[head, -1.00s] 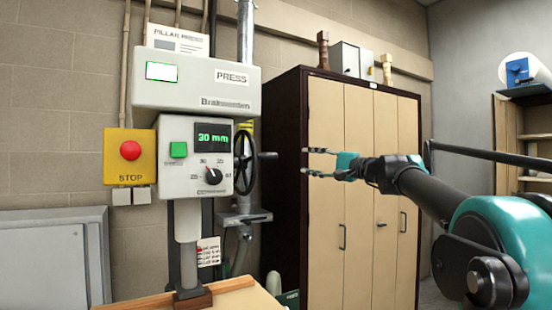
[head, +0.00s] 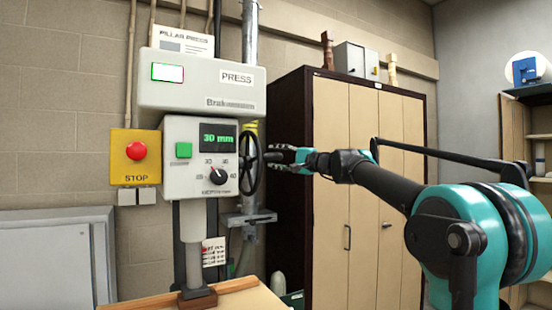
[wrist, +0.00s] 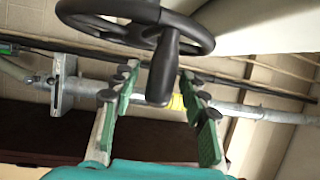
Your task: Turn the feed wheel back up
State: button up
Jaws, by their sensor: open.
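The black feed wheel (head: 250,163) is on the right side of the pillar press (head: 200,160), seen nearly edge-on in the head view. In the wrist view the wheel (wrist: 200,30) fills the top, and its handle knob (wrist: 163,70) sticks out toward my gripper. My gripper (head: 272,158) is open, just right of the wheel. In the wrist view its fingertips (wrist: 162,80) lie on either side of the knob, with gaps visible on both sides; whether they touch it I cannot tell. The press display (head: 218,138) reads 30 mm.
A red stop button (head: 137,150) on a yellow box is left of the press. A metal bracket (head: 249,217) sits below the wheel. A tall cabinet (head: 335,200) stands behind my arm. A wooden table top (head: 240,297) is under the press column.

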grip_shut()
dwell(0.4)
jog(key=shift+w+r, duration=0.1)
